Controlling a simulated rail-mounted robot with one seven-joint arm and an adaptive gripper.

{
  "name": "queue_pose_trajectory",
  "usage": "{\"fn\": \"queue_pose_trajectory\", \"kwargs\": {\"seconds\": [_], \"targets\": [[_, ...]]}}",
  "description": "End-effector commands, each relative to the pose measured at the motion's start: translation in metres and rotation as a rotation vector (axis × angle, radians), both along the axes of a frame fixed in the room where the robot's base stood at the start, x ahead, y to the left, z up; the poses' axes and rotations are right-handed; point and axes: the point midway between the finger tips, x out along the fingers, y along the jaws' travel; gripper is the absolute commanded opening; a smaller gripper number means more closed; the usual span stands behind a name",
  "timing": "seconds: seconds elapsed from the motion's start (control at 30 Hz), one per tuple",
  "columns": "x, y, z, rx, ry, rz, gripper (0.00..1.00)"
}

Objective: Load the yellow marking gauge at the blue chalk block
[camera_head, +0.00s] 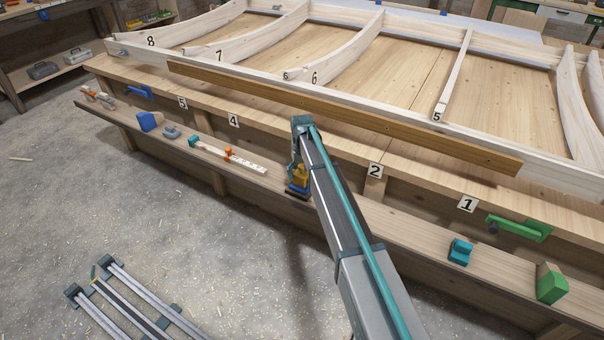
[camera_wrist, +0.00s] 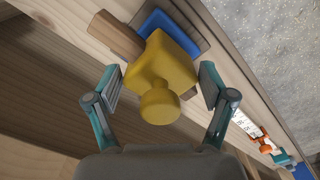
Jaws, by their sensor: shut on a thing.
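The yellow marking gauge (camera_wrist: 160,75), a blocky body with a round knob, is between the fingers of my gripper (camera_wrist: 161,86) in the wrist view. My gripper is shut on it. A blue block (camera_wrist: 160,21), which looks like the chalk block, lies just beyond and partly behind the gauge. A brown wooden piece (camera_wrist: 114,34) sticks out beside it. In the head view, the gauge (camera_head: 300,171) is at the end of my arm, directly above the blue block (camera_head: 296,188) at the ledge. I cannot tell whether gauge and block touch.
The ledge (camera_head: 400,225) runs along the bench front. It holds an orange-and-white ruler-like tool (camera_head: 245,161) and a blue block (camera_head: 149,120) to the left, and teal (camera_head: 460,252) and green (camera_head: 551,284) blocks to the right. Number cards and a green tool (camera_head: 520,228) are on the bench front above.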

Motion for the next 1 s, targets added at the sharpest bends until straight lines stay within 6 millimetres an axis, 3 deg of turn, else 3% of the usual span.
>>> {"fn": "queue_pose_trajectory", "kwargs": {"seconds": [0.27,1.0], "targets": [[-0.001,0.0,0.004,-0.001,0.003,0.0,0.54],[0.0,0.0,0.058,0.0,0.0,0.0,0.54]]}}
